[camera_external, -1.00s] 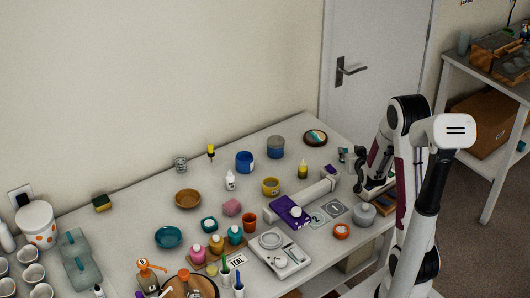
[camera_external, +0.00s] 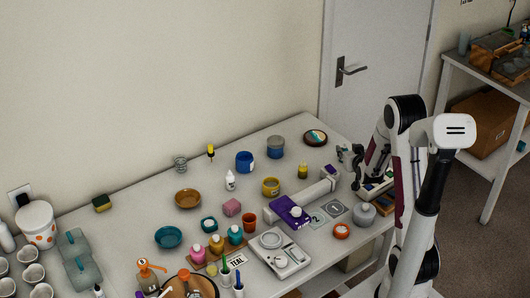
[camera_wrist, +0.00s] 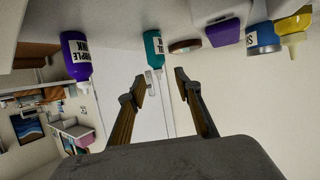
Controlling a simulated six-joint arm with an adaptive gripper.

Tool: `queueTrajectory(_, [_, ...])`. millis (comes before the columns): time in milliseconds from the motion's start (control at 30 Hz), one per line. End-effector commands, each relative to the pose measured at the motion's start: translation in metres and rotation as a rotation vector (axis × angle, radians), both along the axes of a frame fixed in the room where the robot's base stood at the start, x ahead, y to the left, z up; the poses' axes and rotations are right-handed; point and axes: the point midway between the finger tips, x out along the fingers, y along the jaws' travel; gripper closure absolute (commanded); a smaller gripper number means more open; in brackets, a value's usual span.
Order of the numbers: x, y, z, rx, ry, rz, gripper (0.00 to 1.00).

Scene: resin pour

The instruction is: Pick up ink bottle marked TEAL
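My gripper is open and empty, apart from the bottle. In the external view my gripper (camera_external: 349,163) is at the right end of the table, and it largely hides the bottle there. A purple ink bottle (camera_wrist: 76,56) is left of the teal one in the wrist view.
In the wrist view a brown round lid (camera_wrist: 186,45), a purple object (camera_wrist: 222,32), a blue container (camera_wrist: 262,38) and a yellow bottle (camera_wrist: 292,26) lie to the right.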

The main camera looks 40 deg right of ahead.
Motion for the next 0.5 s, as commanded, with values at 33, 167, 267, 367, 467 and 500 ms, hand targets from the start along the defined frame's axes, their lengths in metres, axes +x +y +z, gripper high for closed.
queueTrajectory(33, [0.000,0.000,0.000,0.000,0.000,0.000,0.66])
queueTrajectory(167, [0.003,-0.002,-0.001,0.000,0.000,0.000,0.66])
queueTrajectory(267, [0.008,-0.005,-0.004,0.000,-0.001,0.000,0.66])
queueTrajectory(367, [0.015,-0.010,-0.008,0.000,0.000,0.000,0.66])
queueTrajectory(467, [0.022,-0.015,-0.012,0.000,0.001,0.000,0.66])
queueTrajectory(500, [0.026,-0.017,-0.014,0.000,0.000,0.000,0.66])
